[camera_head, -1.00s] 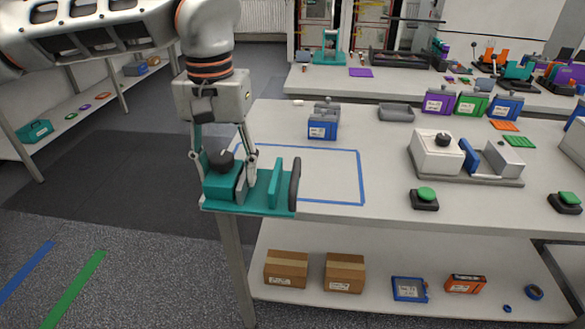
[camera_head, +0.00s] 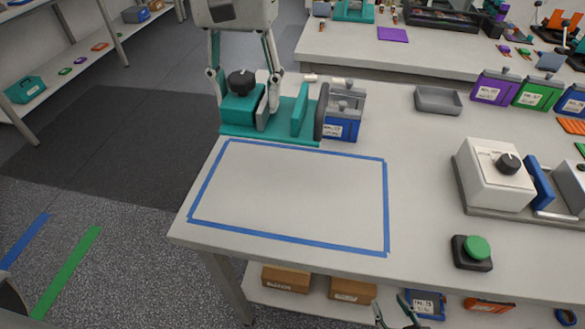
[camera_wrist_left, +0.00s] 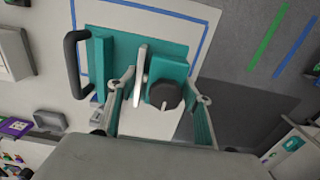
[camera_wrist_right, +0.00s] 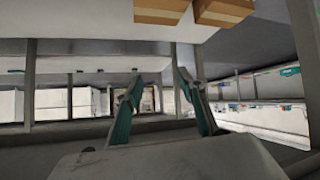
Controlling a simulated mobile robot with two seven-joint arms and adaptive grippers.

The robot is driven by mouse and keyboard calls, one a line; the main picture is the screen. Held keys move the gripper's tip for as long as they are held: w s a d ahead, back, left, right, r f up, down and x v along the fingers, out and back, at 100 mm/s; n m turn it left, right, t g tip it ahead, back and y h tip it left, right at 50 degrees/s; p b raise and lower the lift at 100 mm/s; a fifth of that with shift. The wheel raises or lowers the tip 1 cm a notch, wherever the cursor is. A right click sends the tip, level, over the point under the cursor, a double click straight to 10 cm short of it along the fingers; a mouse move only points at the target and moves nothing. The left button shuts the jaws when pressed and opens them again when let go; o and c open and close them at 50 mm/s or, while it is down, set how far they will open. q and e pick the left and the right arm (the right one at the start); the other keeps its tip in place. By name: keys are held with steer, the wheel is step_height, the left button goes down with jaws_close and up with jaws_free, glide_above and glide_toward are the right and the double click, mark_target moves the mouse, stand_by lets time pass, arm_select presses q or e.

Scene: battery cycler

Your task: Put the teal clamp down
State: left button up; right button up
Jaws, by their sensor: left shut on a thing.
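The teal clamp (camera_head: 265,133) has a teal base, a black knob and a dark end handle. My left gripper (camera_head: 245,103) is shut on it, with the fingers on either side of its knobbed block. The clamp stays level; in the head view it shows just behind the blue taped rectangle (camera_head: 386,200) on the table. The left wrist view shows the clamp (camera_wrist_left: 120,50) overlapping the rectangle's area, apparently above the table. My right gripper (camera_wrist_right: 157,78) is open and empty, low in front of the table; its tips peek in at the head view's bottom edge.
A blue unit (camera_head: 342,128) stands right beside the clamp's dark end, partly hidden by it. A grey tray (camera_head: 438,101), a white device (camera_head: 487,178) and a green button (camera_head: 477,248) stand further right. The taped rectangle is empty. Boxes (camera_head: 286,278) lie on the shelf below.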

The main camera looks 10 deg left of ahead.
arm_select(q)
steer(key=shift+f+b, duration=0.95)
steer(key=shift+f, duration=8.9)
arm_select(e)
steer(key=shift+d+f, duration=0.15)
steer(key=shift+f, duration=0.6)
arm_select(q)
steer(key=shift+f, duration=0.1)
steer(key=o, duration=1.7)
steer(key=shift+s, duration=0.1)
steer(key=shift+c, duration=0.2)
